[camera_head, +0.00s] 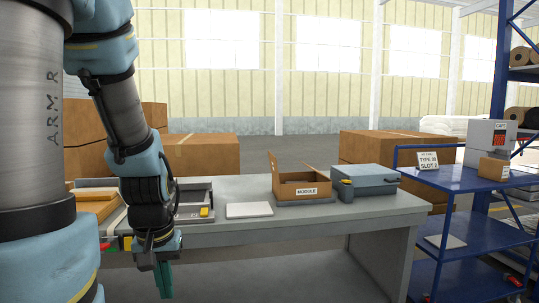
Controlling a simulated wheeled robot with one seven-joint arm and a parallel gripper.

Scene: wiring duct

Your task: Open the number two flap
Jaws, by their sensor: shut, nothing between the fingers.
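An open cardboard box (303,192) with a "MODULE" label stands on a dark base on the grey workbench (240,232). One flap (273,164) stands up at its left side. I see no number on any flap and cannot tell which is number two. My gripper (163,282) hangs pointing down in front of the bench's front edge, to the left of the box and well apart from it. Its green fingers are shut and empty. My arm hides part of the bench's left end.
A grey-blue case (364,180) stands right of the box. A white flat panel (249,210) lies left of it, and a grey tray (192,202) farther left.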

